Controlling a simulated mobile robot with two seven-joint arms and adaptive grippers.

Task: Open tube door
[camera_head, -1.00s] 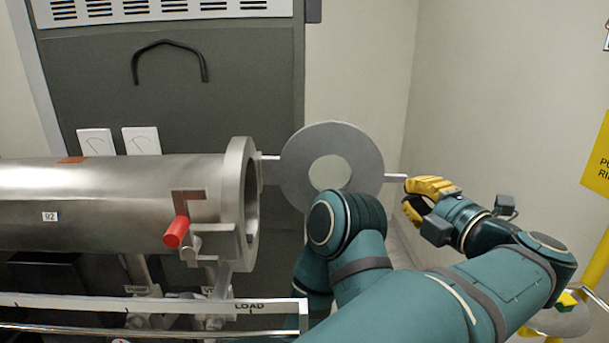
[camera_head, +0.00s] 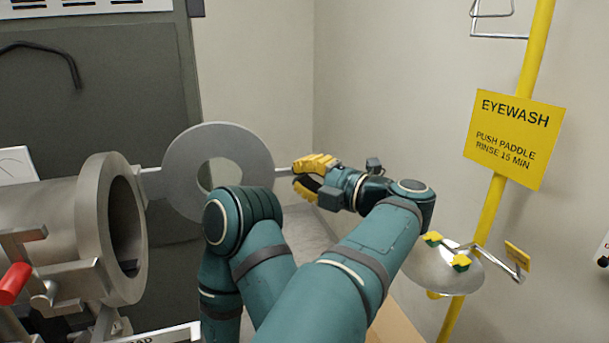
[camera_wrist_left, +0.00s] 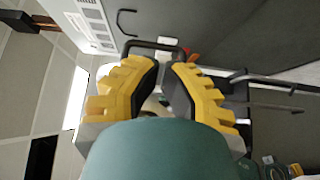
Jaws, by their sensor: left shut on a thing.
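The tube door, a flat grey ring (camera_head: 256,158) with a hole in its middle, stands swung out to the right of the metal tube (camera_head: 35,215). A hinge arm joins it to the tube's flange (camera_head: 92,232), and the tube's mouth is open and dark. A thin handle (camera_head: 284,172) sticks out from the door's right side. My left gripper (camera_head: 298,180) is shut on this handle; its yellow fingers also show in the left wrist view (camera_wrist_left: 165,75). My left forearm covers the lower part of the door. My right gripper is not in view.
A red-tipped latch (camera_head: 14,283) sits on the tube's front. To the right are a yellow eyewash pole (camera_head: 488,215), its sign (camera_head: 514,138) and a metal bowl (camera_head: 420,268). A grey cabinet (camera_head: 95,115) stands behind the tube. Bare wall lies behind my gripper.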

